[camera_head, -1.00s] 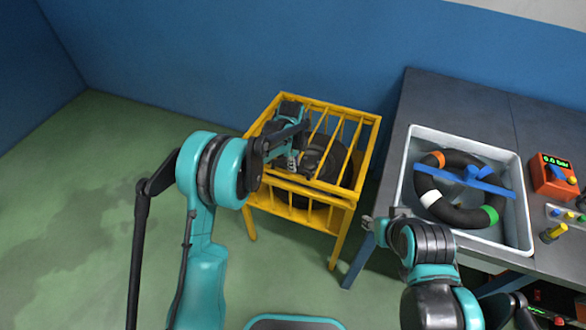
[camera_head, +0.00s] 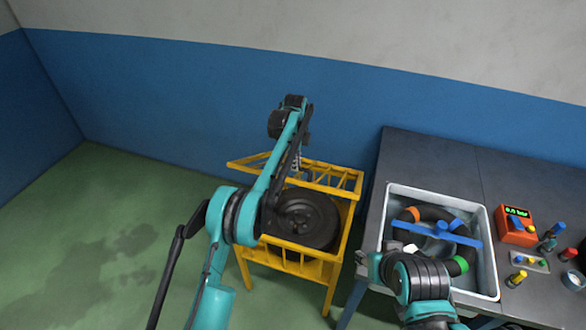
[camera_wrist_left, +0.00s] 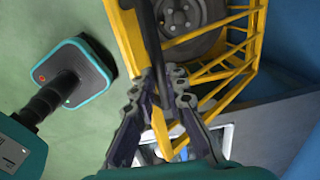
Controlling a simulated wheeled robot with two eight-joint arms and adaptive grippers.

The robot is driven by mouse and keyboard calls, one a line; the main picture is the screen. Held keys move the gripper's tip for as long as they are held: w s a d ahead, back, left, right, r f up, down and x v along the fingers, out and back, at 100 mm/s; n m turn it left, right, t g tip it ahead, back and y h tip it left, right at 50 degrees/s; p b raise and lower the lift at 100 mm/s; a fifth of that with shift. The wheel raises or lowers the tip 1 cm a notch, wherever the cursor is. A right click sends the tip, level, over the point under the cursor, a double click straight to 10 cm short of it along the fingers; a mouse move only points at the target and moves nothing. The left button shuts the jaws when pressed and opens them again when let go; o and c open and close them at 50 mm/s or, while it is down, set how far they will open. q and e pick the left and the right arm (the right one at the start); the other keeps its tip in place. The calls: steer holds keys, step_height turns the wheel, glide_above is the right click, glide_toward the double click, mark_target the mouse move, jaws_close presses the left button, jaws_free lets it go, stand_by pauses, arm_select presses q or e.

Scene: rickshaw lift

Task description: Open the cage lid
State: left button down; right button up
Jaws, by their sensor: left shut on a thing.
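The yellow cage (camera_head: 290,268) stands left of the workbench, with a dark wheel (camera_head: 305,220) inside. Its barred yellow lid (camera_head: 248,158) is swung up from the cage top and tilted, raised toward the back wall. My left gripper (camera_head: 296,162) is at the raised lid, shut on it. Part of the grip is hidden by my arm in the head view. The left wrist view shows my left gripper (camera_wrist_left: 163,82) at a yellow bar, with the wheel (camera_wrist_left: 190,20) beyond. My right gripper (camera_head: 368,262) is beside the bench's front left corner, and its jaw opening is unclear.
The grey workbench (camera_head: 408,155) on the right holds a white tray (camera_head: 482,270) with a dark ring and a blue bar. A red device with a display (camera_head: 515,226) and small coloured parts lie beside it. A blue wall stands behind. Green floor is free at left.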

arm_select(q)
steer(key=shift+w+d+r+p, duration=0.25)
steer(key=shift+w+d+p, duration=0.1)
steer(key=shift+w, duration=0.3)
steer(key=c, duration=1.9)
jaws_free()
steer(key=o, duration=0.4)
steer(key=shift+w+f, duration=0.15)
steer(key=shift+c, duration=0.2)
steer(key=shift+w, duration=0.2)
